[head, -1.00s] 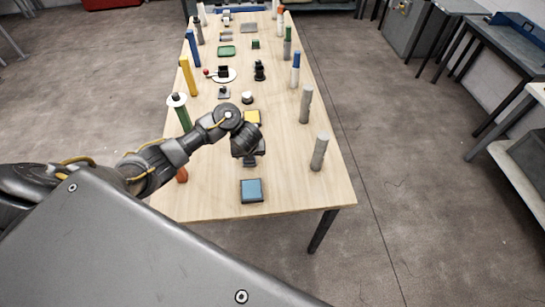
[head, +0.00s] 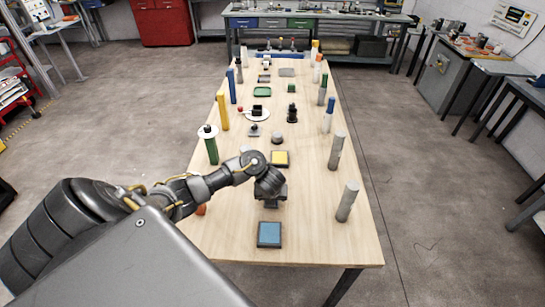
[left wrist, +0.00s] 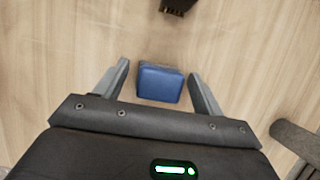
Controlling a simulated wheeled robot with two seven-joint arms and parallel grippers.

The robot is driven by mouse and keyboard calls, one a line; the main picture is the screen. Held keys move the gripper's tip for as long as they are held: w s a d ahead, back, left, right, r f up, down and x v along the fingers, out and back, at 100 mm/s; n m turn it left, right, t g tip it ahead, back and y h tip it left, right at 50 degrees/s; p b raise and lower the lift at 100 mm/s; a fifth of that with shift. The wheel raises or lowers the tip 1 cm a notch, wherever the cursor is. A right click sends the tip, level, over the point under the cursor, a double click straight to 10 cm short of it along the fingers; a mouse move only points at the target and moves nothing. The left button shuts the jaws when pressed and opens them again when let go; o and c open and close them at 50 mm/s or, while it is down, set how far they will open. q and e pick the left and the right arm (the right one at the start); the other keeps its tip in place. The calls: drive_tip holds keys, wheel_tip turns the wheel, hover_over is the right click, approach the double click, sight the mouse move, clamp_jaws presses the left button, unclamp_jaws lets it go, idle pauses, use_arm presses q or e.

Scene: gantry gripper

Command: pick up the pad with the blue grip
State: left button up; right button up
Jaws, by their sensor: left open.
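The pad with the blue grip (head: 269,234) lies on the near end of the wooden table in the head view. In the left wrist view the blue grip (left wrist: 160,84) sits between the two fingers, with a grey edge showing beyond it. My left gripper (head: 271,198) points down over the table, just beyond the pad in the head picture. In the left wrist view its fingers (left wrist: 159,68) are spread, with gaps on both sides of the blue grip, and hold nothing. My right gripper is not in view.
A yellow-topped pad (head: 280,158) lies farther back. Grey cylinders (head: 347,202) stand along the right edge; one also shows in the left wrist view (left wrist: 296,140). A green post (head: 211,149) and a yellow post (head: 222,110) stand left. A dark object (left wrist: 178,5) is at the wrist view's top.

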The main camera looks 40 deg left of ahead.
use_arm(q)
drive_tip(key=shift+r, duration=0.1)
drive_tip(key=shift+c, duration=0.4)
drive_tip(key=c, duration=1)
drive_tip(key=shift+r, duration=0.15)
drive_tip(key=shift+r, duration=0.25)
drive_tip(key=s+a+r+p, duration=0.2)
drive_tip(key=s+a+r, duration=0.4)
drive_tip(key=s+r, duration=0.6)
drive_tip(key=shift+a+p, duration=0.35)
drive_tip(key=shift+p, duration=0.05)
drive_tip(key=shift+s+r, duration=0.1)
drive_tip(key=shift+s, duration=0.05)
